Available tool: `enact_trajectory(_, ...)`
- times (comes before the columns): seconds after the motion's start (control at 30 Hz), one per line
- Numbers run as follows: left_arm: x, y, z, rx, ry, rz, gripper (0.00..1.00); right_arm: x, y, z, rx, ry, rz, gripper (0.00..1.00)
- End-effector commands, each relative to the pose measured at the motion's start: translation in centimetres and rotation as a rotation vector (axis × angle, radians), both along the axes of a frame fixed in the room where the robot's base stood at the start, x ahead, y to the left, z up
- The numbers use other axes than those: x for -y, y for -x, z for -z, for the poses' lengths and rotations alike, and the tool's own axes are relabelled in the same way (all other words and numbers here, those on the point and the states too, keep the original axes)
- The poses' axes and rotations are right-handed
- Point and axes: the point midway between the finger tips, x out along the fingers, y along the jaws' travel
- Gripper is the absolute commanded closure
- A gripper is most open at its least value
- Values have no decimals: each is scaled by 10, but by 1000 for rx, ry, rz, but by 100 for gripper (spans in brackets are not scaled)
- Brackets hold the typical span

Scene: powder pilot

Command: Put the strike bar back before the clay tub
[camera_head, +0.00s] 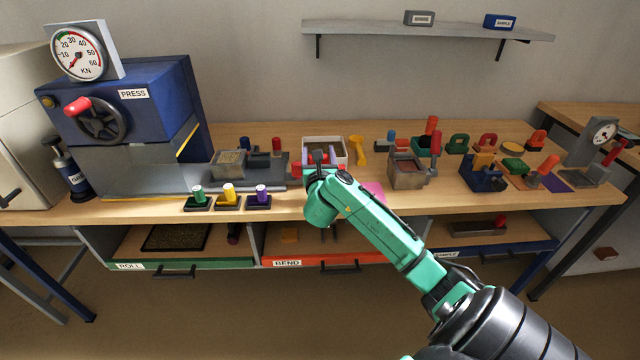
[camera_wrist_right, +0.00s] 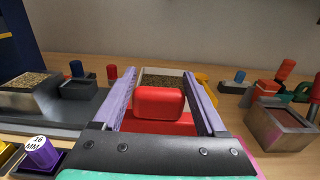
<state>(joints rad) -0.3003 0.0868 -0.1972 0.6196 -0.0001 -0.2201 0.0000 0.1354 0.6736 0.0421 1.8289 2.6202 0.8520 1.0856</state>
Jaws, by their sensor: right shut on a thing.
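My right gripper (camera_head: 318,160) is over the bench just in front of the clay tub (camera_head: 338,148), a pale open box with brown grainy filling. In the right wrist view, the gripper's two purple-grey fingers (camera_wrist_right: 165,105) are shut on a red handle (camera_wrist_right: 158,101), which I take to be the strike bar's. More red shows below the handle; the bar's lower part is hidden, so I cannot tell whether it touches the bench. The tub (camera_wrist_right: 160,73) stands right behind the handle. My left gripper is not in view.
A metal box with a reddish filling (camera_head: 407,172) stands right of the tub, with a yellow tool (camera_head: 357,150) between them. Left are a grey tray (camera_head: 262,166) and several coloured-knob weights (camera_head: 228,196). The blue press (camera_head: 130,110) stands far left.

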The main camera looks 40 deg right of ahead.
Motion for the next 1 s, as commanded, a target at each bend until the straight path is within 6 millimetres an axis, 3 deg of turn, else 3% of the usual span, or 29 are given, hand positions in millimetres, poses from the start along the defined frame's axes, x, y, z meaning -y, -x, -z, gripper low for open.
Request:
enact_trajectory(0.03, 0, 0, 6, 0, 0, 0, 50, 0, 0, 19, -3, 0, -1, 100)
enact_trajectory(0.1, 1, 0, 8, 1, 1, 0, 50, 0, 0, 35, -2, 1, -1, 100)
enact_trajectory(0.4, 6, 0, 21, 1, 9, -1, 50, 0, 0, 87, 0, 0, -1, 100)
enact_trajectory(0.77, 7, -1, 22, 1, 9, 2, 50, 0, 0, 92, 1, 0, -1, 100)
enact_trajectory(0.8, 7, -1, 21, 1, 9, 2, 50, 0, 0, 91, 1, 0, -1, 14)
enact_trajectory(0.83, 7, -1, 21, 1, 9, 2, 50, 0, 0, 91, 1, 0, -1, 3)
enact_trajectory(0.87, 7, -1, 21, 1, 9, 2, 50, 0, 0, 91, 1, 1, -1, 0)
enact_trajectory(1.0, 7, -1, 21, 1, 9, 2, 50, 0, 0, 91, 1, 1, -1, 0)
